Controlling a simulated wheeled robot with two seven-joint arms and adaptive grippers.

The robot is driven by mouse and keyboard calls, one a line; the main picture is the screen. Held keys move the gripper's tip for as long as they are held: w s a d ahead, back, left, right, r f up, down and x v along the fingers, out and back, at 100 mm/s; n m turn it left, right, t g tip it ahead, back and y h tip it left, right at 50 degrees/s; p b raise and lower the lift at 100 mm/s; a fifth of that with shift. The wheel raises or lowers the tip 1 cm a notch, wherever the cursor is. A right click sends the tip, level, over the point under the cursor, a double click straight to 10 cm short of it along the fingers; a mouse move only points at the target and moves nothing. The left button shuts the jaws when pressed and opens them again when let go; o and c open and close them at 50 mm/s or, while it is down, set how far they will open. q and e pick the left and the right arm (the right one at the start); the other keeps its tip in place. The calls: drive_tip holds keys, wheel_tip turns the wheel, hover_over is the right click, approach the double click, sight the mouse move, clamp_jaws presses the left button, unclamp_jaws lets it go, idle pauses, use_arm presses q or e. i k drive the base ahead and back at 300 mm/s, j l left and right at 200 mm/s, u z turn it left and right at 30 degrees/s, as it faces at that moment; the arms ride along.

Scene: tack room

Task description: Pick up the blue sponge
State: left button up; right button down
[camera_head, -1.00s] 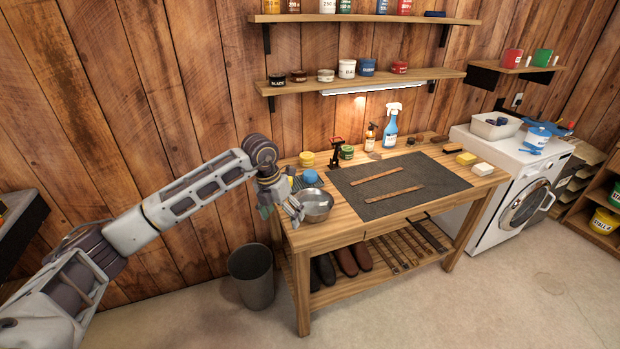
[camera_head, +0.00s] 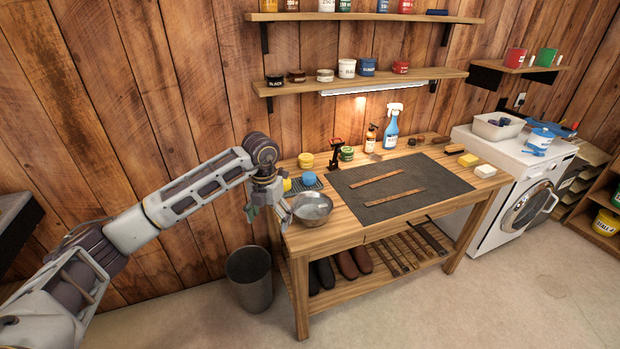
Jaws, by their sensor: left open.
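A small rounded blue piece (camera_head: 309,177), which looks like the blue sponge, lies on a dark rack at the back left of the workbench (camera_head: 345,232). A yellow round piece (camera_head: 287,184) sits just left of it, partly behind my arm. My left gripper (camera_head: 268,213) points down at the bench's left edge, open with nothing seen between its fingers. It is left of and nearer than the blue piece, apart from it. My right gripper is not in view.
A metal bowl (camera_head: 312,209) stands right beside the left gripper, in front of the rack. A dark mat (camera_head: 400,188) with two straps covers the bench middle. A bin (camera_head: 249,280) is on the floor.

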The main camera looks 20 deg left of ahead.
sight(308, 177)
drive_tip(key=i, duration=1.4)
